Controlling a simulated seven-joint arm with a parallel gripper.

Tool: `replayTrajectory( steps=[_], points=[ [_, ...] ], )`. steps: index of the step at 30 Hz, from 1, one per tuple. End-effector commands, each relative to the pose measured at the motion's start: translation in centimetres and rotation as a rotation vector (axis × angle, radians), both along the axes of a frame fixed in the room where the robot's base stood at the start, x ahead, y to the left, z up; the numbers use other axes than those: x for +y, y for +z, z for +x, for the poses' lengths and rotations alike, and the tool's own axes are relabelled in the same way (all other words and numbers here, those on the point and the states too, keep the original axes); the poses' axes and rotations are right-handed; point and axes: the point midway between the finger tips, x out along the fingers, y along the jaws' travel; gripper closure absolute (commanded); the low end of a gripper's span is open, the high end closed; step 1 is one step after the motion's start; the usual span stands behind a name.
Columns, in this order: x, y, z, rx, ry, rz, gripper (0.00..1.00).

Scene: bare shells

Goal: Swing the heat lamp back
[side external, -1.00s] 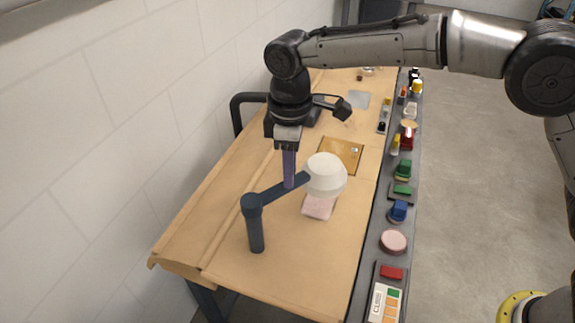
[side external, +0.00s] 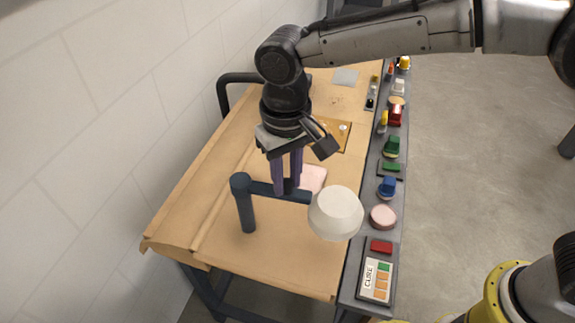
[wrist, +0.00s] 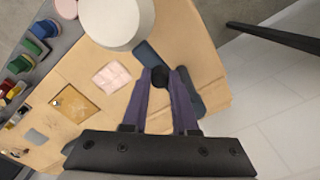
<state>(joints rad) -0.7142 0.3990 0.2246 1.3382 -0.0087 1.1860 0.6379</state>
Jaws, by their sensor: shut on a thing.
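The heat lamp has a white round head (side external: 336,213) on a dark blue swing arm (side external: 266,189), carried by an upright post (side external: 245,207) on the bench. In the side view the arm points right and the head hangs near the bench's right edge. My gripper (side external: 287,190), with purple fingers, is shut on the swing arm between post and head. In the wrist view the lamp head (wrist: 117,22) is at the top, and the fingers (wrist: 161,78) close around a dark part of the lamp. A pink square pad (side external: 312,178) lies on the bench behind the arm, clear of the head.
A tan plate (side external: 337,135) lies farther back. A white wall (side external: 90,120) borders the left. The front bench top is clear.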

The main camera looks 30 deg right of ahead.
Motion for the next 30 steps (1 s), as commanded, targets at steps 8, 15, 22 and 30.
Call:
replayTrajectory(
  steps=[8,15,22,30],
  points=[
    [1.9,0.2,-1.5,-0.003,-0.261,0.004,1.00],
    [3.5,0.2,-2.4,-0.002,-0.476,0.005,1.00],
    [4.8,0.2,-2.7,-0.003,-0.642,0.006,1.00],
    [5.7,0.3,-2.8,-0.002,-0.756,0.006,1.00]
  ],
)
